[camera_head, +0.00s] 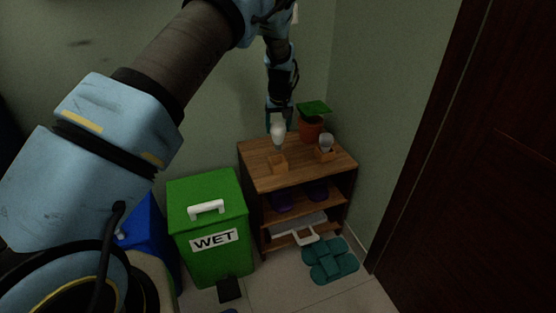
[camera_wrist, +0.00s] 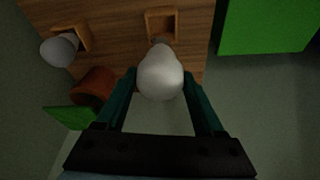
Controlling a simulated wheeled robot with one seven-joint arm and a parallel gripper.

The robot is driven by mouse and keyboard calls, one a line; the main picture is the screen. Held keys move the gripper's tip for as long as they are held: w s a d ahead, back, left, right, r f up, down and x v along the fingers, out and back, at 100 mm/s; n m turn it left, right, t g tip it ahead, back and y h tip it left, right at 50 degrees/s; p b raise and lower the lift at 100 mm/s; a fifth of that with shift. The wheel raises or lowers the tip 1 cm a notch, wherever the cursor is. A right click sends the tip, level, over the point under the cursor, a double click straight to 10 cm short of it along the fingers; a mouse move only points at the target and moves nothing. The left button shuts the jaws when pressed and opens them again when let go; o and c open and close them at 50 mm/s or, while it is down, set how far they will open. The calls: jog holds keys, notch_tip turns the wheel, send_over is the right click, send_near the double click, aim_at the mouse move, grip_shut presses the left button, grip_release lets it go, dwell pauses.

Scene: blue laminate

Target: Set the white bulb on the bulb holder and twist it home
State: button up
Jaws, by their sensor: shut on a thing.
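The white bulb (camera_head: 278,131) is between the fingers of my gripper (camera_head: 279,121), upright with its narrow base down. In the wrist view the bulb (camera_wrist: 160,78) sits between the two teal fingers of my gripper (camera_wrist: 160,74), which are shut on it. The bulb holder (camera_head: 278,164) is a small wooden block on the cabinet top, right below the bulb. In the wrist view the holder (camera_wrist: 161,13) shows as a square open frame just beyond the bulb's base. I cannot tell whether the base touches the holder.
A second, greyer bulb (camera_head: 326,141) sits in another wooden holder (camera_head: 325,156) to the right. A potted plant (camera_head: 311,127) stands behind on the wooden cabinet (camera_head: 256,182). A green bin (camera_head: 183,231) stands left of it, and a dark door (camera_head: 467,160) is at right.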

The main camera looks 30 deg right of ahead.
aim_at(279, 134)
notch_tip(279, 134, down, 9)
jog(key=shift+r+p, duration=0.2)
jog(key=shift+p, duration=0.15)
jog(key=shift+f, duration=0.1)
jog(key=shift+f, duration=0.15)
jog(key=o, duration=1.4)
jog(key=shift+c, duration=0.2)
jog(key=v, duration=0.7)
jog(key=b+v, duration=0.1)
jog(key=v, duration=0.3)
jog(key=shift+s+a+f, duration=0.1)
jog(key=shift+s+a, duration=0.05)
jog(key=shift+s, duration=0.1)
